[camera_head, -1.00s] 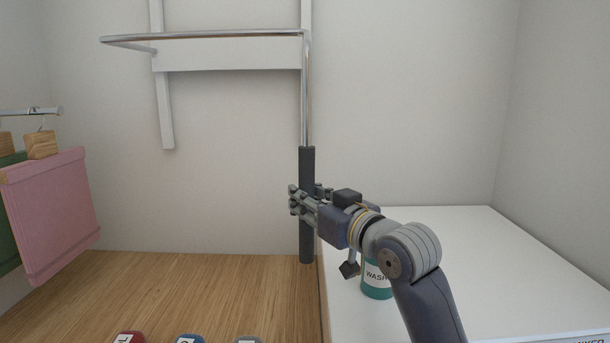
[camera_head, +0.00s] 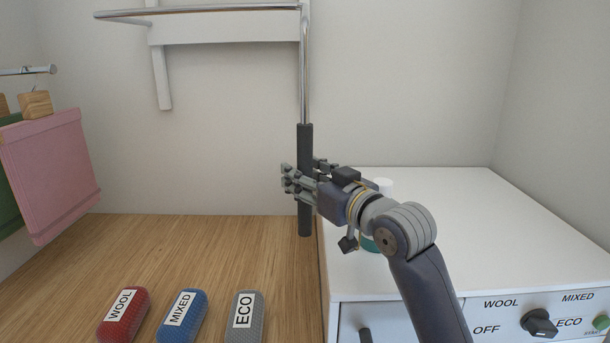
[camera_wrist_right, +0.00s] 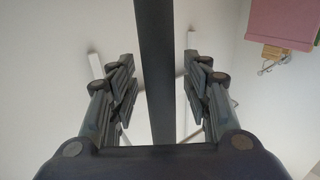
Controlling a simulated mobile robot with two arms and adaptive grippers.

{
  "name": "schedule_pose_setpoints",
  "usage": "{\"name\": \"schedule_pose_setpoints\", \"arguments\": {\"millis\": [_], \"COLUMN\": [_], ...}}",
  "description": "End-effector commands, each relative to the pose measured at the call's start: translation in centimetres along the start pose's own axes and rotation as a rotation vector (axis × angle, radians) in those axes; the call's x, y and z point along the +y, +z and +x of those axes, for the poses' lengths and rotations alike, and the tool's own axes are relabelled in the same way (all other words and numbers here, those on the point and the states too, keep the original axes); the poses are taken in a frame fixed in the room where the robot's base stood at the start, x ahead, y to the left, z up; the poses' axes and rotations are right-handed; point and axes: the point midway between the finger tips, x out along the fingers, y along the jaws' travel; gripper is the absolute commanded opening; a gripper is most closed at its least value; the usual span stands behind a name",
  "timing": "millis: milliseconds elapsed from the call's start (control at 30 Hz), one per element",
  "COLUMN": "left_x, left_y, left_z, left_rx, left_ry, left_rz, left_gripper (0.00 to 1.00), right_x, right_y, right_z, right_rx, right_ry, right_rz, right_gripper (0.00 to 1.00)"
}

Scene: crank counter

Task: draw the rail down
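The rail (camera_head: 303,80) is a chrome bar bent out from a white wall frame, high up, with a dark grey handle (camera_head: 305,143) hanging vertically from it. My right gripper (camera_head: 306,176) is open around the handle's middle, one finger set on each side. In the right wrist view the handle (camera_wrist_right: 157,75) runs between the fingers of my right gripper (camera_wrist_right: 160,85), with a visible gap on the right side; the left gap is narrower. Part of the handle is hidden behind the fingers in the head view. My left gripper is not in view.
A white machine (camera_head: 440,225) with a dial (camera_head: 538,323) stands right of the handle; a teal bottle (camera_head: 369,244) on it is mostly hidden by my arm. Labelled red, blue and grey blocks lie on the wooden counter (camera_head: 200,255). Pink cloth (camera_head: 50,170) hangs at left.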

Motion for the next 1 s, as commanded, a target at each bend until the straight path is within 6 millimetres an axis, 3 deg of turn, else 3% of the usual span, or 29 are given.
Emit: {"name": "schedule_pose_setpoints", "arguments": {"millis": [233, 367, 800, 1000], "left_x": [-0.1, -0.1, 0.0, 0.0], "left_y": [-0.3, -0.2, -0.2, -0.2], "left_z": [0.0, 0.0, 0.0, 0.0], "left_rx": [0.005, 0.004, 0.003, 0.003], "left_ry": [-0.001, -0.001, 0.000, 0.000], "left_rz": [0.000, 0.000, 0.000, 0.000], "left_gripper": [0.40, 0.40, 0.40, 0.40], "right_x": [0.0, 0.1, 0.1, 0.1], "right_y": [-0.1, -0.1, 0.0, 0.0], "right_z": [-0.2, -1.2, -9.3, -11.6], "right_rx": [0.002, 0.002, 0.002, 0.001], "right_ry": [0.001, 0.002, 0.002, 0.001], "right_rz": [0.000, -0.001, -0.003, -0.001], "right_gripper": [0.45, 0.45, 0.45, 0.45]}}
